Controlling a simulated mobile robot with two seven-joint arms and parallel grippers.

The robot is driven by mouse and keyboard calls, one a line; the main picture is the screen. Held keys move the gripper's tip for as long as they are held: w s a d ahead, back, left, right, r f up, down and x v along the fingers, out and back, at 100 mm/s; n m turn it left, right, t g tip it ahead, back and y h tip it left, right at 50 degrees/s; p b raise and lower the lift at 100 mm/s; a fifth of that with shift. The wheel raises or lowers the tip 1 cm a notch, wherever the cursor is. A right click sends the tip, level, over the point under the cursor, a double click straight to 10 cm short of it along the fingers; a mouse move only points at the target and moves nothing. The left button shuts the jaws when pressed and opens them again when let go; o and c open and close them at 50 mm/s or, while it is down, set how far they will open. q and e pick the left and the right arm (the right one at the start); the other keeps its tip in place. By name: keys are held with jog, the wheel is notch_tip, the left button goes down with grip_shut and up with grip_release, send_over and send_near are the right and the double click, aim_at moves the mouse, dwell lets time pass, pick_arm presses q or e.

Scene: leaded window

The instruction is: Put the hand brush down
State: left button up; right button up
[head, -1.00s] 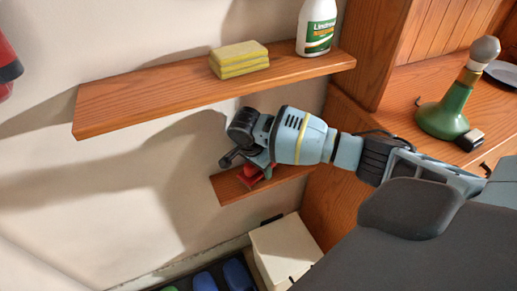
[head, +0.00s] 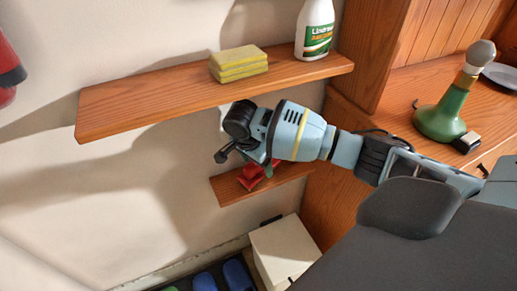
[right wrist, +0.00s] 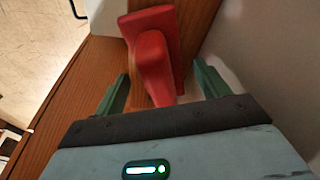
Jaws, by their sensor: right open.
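The red hand brush (head: 251,176) lies on the small lower wooden shelf (head: 228,190), partly hidden by my right gripper in the head view. In the right wrist view the brush (right wrist: 153,50) lies on the wood with its handle pointing toward the gripper. My right gripper (head: 268,168) is open, and its green fingers stand apart on either side of the handle end, with gaps visible between fingers and handle. Bristles cannot be made out. My left gripper is not in view.
The longer upper shelf (head: 130,108) holds yellow sponges (head: 239,63) and a white bottle (head: 315,30). A green lamp-like bottle (head: 442,115) stands on the wooden counter at right. A white box (head: 284,250) and blue items (head: 238,275) are below.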

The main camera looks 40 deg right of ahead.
jog(key=shift+p+v, duration=0.35)
jog(key=shift+v, duration=1.65)
